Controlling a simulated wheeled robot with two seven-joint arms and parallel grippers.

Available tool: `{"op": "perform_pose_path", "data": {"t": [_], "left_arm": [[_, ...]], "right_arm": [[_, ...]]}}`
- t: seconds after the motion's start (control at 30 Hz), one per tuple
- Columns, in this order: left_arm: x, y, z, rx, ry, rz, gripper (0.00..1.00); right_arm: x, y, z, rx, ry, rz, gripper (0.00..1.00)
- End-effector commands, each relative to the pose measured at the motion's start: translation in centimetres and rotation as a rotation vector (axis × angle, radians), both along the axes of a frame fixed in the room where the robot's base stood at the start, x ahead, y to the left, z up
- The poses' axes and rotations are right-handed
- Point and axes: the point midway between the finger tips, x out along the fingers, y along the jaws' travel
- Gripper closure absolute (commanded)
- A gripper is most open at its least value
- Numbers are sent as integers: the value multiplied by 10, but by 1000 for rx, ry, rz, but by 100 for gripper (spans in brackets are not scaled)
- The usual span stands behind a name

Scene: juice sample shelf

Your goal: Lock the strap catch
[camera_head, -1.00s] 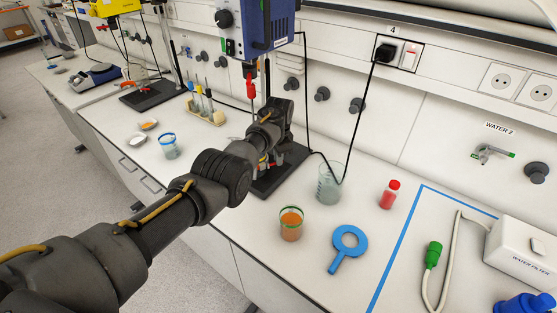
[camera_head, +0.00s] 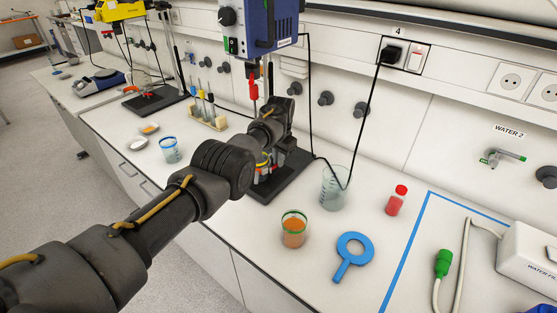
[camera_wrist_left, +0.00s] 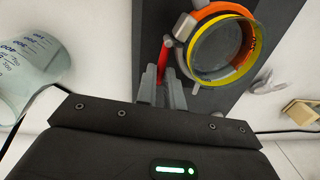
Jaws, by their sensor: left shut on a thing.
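In the left wrist view an orange strap (camera_wrist_left: 217,9) curves around a round vessel with a yellow rim (camera_wrist_left: 256,45), over a dark plate. A narrow red lever (camera_wrist_left: 167,46), apparently the strap catch, sits at the strap's left side beside a grey block. My left gripper (camera_wrist_left: 161,80) has its fingers closed at the red lever; the fingers hide its lower part. In the head view my left arm reaches to the stand under the blue stirrer motor (camera_head: 262,25), and its wrist hides most of the strap. My right gripper is not in view.
A glass beaker (camera_head: 333,190) stands right of the stand base (camera_head: 292,178), with a black cable passing it. The bench front is mostly clear.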

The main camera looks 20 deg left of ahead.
Motion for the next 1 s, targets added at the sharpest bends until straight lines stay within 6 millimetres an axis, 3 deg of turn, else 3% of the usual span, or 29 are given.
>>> {"op": "perform_pose_path", "data": {"t": [0.23, 0.27, 0.4, 0.83, 1.0], "left_arm": [[-1, 0, -2, 0, 4, 0, 100], [-1, 0, -2, 0, 4, 0, 87], [-1, 0, -1, 0, 3, -1, 69], [0, 1, 0, 1, 1, -3, 69], [-2, -2, 3, 0, 2, -81, 69]], "right_arm": [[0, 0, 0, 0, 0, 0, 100], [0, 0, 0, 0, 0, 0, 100], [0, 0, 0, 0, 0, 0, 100], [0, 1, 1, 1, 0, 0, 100], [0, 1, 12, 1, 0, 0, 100]]}}
